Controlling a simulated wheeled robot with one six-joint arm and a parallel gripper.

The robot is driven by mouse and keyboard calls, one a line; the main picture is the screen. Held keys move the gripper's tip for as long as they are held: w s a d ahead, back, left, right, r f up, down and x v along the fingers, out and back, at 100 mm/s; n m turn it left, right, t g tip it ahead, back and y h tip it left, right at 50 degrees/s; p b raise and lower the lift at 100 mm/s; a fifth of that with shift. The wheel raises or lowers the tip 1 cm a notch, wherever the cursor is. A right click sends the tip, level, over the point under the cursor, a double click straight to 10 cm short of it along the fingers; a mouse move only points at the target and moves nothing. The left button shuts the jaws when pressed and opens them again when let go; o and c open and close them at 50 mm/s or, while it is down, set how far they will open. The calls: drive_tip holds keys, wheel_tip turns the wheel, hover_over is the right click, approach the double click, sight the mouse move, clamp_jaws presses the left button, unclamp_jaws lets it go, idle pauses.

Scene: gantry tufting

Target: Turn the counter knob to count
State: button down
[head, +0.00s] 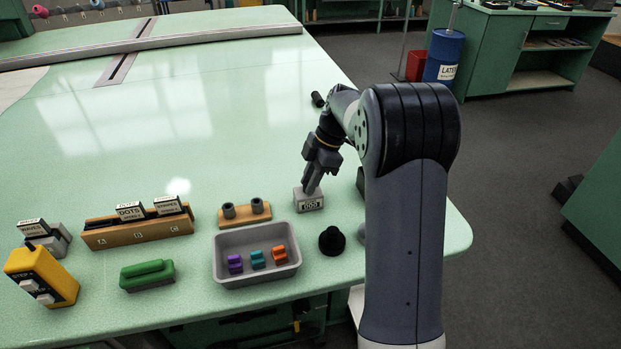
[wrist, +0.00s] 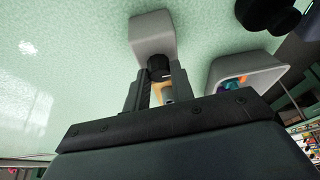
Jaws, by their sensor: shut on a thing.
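The counter (head: 309,201) is a small light-grey box with a number window on its front, reading what looks like zeros. My gripper (head: 312,190) points down at the counter from above. In the wrist view the counter's grey body (wrist: 152,33) shows beyond the fingers, with its black knob (wrist: 159,68) at the fingertips. My gripper (wrist: 163,88) is shut on the knob there. In the head view the knob is hidden by the fingers.
Left of the counter are a grey tray (head: 219,268) with purple, teal and orange pieces, a wooden block with two dark pegs (head: 245,213), and a card rack (head: 137,237). A black round-topped object (head: 332,241) stands just in front. The table behind is largely clear.

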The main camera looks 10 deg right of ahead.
drive_tip(key=shift+n, duration=0.5)
drive_tip(key=c, duration=1.2)
unclamp_jaws()
drive_tip(key=p+v, duration=0.1)
drive_tip(key=v, duration=0.9)
drive_tip(key=shift+w+r, duration=0.25)
drive_tip(key=shift+r, duration=0.15)
drive_tip(key=shift+d, duration=0.1)
